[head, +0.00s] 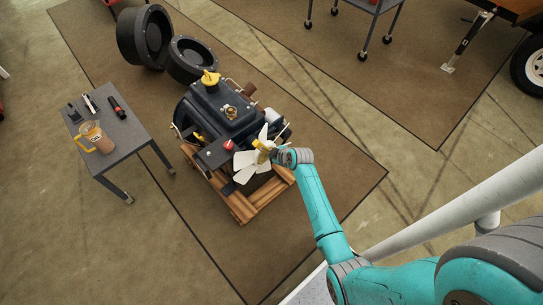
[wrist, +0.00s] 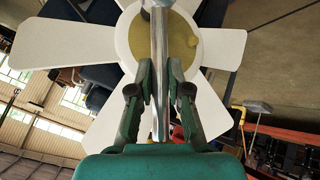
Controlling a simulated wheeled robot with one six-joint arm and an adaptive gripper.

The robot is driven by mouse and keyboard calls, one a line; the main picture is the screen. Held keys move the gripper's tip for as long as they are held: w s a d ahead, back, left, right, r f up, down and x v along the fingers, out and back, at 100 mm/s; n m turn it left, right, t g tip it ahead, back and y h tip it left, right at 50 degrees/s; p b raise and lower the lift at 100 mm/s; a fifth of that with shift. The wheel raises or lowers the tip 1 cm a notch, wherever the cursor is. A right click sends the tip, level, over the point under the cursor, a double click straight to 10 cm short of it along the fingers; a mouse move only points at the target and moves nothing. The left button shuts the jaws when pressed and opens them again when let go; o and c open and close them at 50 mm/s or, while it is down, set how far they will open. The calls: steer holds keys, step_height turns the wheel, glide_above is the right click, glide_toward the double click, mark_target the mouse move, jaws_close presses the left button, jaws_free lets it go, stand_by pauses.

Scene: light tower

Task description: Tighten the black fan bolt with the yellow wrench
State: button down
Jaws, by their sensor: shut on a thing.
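My gripper (wrist: 160,85) is shut on the shaft of a wrench (wrist: 159,55), which looks silver-grey in the wrist view. The wrench runs upward in front of the fan's yellow-brown hub (wrist: 183,42). Its far end is cut off at the top edge. A small dark piece (wrist: 145,13) beside that end may be the black fan bolt; I cannot tell whether the wrench is seated on it. In the head view my gripper (head: 281,156) is at the white fan (head: 247,172) on the engine's front, and it hides much of the wrench.
The dark blue engine (head: 215,108) stands on a wooden pallet (head: 240,207). A grey side table (head: 126,140) at left holds a yellow-handled jug (head: 97,138) and small tools. Black wheel-like parts (head: 147,38) lie behind. The floor to the right of the engine is open.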

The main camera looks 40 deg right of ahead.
steer(key=shift+w+d+r, duration=0.15)
steer(key=shift+d+r, duration=0.05)
steer(key=shift+d, duration=0.05)
steer(key=shift+w+d+r+m+y, duration=0.1)
steer(key=shift+d+r+m+y, duration=0.15)
steer(key=shift+d+y, duration=0.35)
steer(key=shift+a, duration=0.15)
steer(key=shift+d+y, duration=0.3)
steer(key=shift+a, duration=0.1)
steer(key=shift+a, duration=0.2)
steer(key=shift+s+d+f, duration=0.1)
steer(key=shift+s+f, duration=0.05)
steer(key=shift+s, duration=2.8)
